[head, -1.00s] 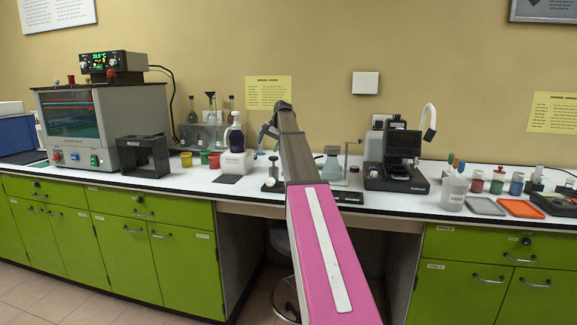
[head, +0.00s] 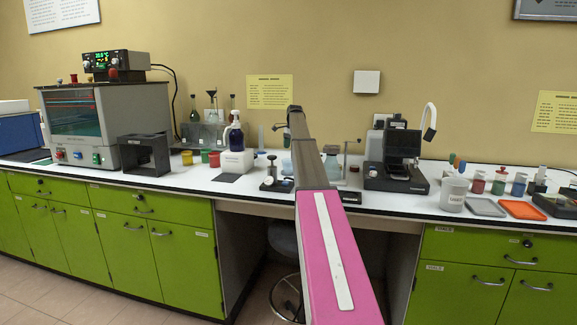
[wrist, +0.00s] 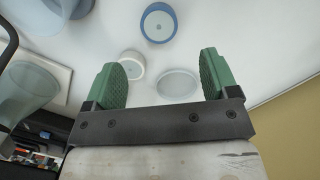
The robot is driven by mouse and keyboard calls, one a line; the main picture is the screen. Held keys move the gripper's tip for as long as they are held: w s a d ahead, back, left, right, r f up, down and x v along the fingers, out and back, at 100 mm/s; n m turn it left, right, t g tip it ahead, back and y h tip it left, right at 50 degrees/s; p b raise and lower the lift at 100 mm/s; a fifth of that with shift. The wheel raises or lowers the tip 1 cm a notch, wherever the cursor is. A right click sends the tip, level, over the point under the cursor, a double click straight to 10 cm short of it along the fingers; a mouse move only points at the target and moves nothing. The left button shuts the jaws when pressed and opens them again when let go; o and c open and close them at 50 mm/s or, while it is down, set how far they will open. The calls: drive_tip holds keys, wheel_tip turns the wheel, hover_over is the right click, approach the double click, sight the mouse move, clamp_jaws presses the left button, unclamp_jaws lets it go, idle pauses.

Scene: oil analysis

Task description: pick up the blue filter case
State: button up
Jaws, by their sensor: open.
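In the wrist view a round blue case with a pale white centre, which looks like the blue filter case (wrist: 159,23), sits on the white worktop beyond my fingertips. My gripper (wrist: 161,72) is open, its two green pads wide apart with nothing held between them. The blue case lies ahead of the gap between the pads and apart from them. In the head view my arm reaches out over the bench, and I cannot make out the case there.
A small white round cup (wrist: 131,64) and a flat pale dish (wrist: 178,84) lie nearer my pads. A clear beaker-like vessel (wrist: 28,88) stands at the left. In the head view a microscope-like black instrument (head: 401,160) stands right of my arm.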

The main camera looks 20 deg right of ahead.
drive_tip(key=f, duration=0.2)
drive_tip(key=a+f, duration=0.1)
drive_tip(key=f, duration=0.4)
drive_tip(key=shift+s+a+f, duration=0.2)
drive_tip(key=shift+a+f, duration=0.05)
drive_tip(key=shift+f, duration=0.05)
drive_tip(key=c, duration=1)
